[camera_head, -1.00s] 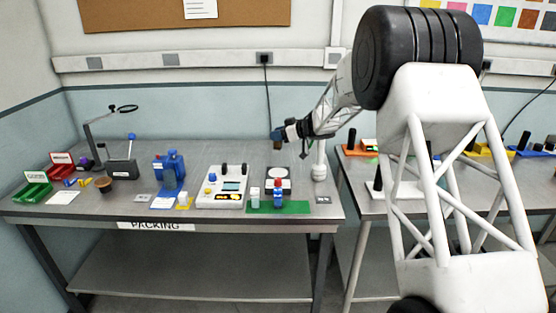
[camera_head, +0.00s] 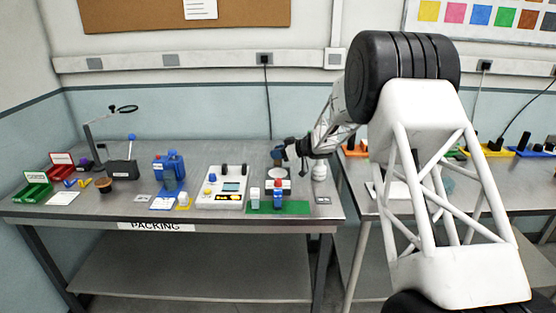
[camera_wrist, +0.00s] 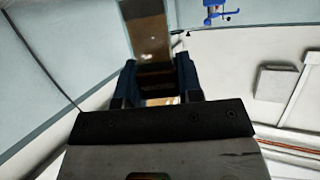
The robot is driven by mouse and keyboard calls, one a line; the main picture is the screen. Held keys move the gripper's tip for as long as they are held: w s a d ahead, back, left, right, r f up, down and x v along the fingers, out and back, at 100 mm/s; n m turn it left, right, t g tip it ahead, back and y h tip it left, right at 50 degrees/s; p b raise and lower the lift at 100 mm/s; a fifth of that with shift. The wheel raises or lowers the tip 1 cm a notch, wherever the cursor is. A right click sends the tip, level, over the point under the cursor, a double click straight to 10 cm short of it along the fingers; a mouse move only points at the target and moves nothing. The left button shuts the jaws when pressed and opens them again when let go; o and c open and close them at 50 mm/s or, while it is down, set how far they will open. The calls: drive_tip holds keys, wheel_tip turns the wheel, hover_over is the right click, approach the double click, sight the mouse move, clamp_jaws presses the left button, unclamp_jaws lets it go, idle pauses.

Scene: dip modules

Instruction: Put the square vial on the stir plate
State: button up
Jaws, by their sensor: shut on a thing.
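My gripper (camera_head: 279,153) is shut on the square vial (camera_head: 277,162), which looks amber-brown. In the wrist view, the vial (camera_wrist: 148,38) stands out between the two blue fingers (camera_wrist: 157,78). In the head view, the gripper and vial are over the back part of what looks like the stir plate (camera_head: 287,186), a pale unit with a round top, on the packing bench. The vial partly hides the round top. I cannot tell whether the vial's base touches it.
A green mat (camera_head: 298,208) in front holds a pale vial (camera_head: 255,197) and a blue piece with a red top (camera_head: 277,198). A white panel with knobs and a display (camera_head: 221,187) stands left. A white bottle (camera_head: 319,172) stands close on the right.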

drive_tip(key=shift+f, duration=1.45)
drive_tip(key=shift+f, duration=0.15)
drive_tip(key=o, duration=1)
drive_tip(key=shift+d+r, duration=0.1)
drive_tip(key=shift+r, duration=0.1)
drive_tip(key=v, duration=1.1)
drive_tip(key=shift+s+d+r, duration=0.1)
drive_tip(key=shift+s+d, duration=0.15)
drive_tip(key=shift+d, duration=0.05)
drive_tip(key=shift+a, duration=0.1)
